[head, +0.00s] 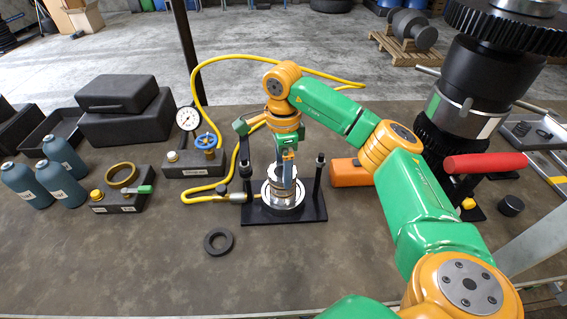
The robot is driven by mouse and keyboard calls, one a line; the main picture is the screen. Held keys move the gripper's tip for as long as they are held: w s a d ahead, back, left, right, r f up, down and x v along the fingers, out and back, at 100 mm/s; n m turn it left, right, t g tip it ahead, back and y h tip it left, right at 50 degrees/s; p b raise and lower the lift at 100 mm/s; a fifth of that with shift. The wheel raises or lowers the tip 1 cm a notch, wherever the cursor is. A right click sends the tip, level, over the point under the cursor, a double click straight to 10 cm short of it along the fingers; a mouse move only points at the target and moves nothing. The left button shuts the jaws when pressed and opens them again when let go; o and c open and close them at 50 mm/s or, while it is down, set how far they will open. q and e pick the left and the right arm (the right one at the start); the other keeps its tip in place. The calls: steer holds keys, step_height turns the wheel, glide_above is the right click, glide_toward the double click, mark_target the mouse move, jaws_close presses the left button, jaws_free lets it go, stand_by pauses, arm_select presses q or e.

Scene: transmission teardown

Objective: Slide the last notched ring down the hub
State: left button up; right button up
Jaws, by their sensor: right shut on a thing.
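The hub (281,197) stands upright on a black base plate (258,214) between two black posts, with pale metal rings around its foot. My right gripper (285,178) points straight down over the hub's top, its fingers close together. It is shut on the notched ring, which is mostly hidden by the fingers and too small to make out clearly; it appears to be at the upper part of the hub. My left gripper is not in view.
A dark ring (218,241) lies on the bench left of the base plate. A yellow hose (205,200) loops around on the left from a gauge block (194,164). An orange box (350,173) sits to the right. The front of the bench is clear.

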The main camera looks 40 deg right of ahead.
steer(key=o, duration=1.5)
steer(key=shift+r+b, duration=0.3)
steer(key=shift+r, duration=0.15)
step_height(320, 180, up, 4)
steer(key=shift+f+b, duration=0.15)
steer(key=shift+b, duration=0.35)
step_height(320, 180, up, 10)
steer(key=p, duration=0.4)
steer(key=shift+f, duration=0.2)
steer(key=shift+f, duration=0.1)
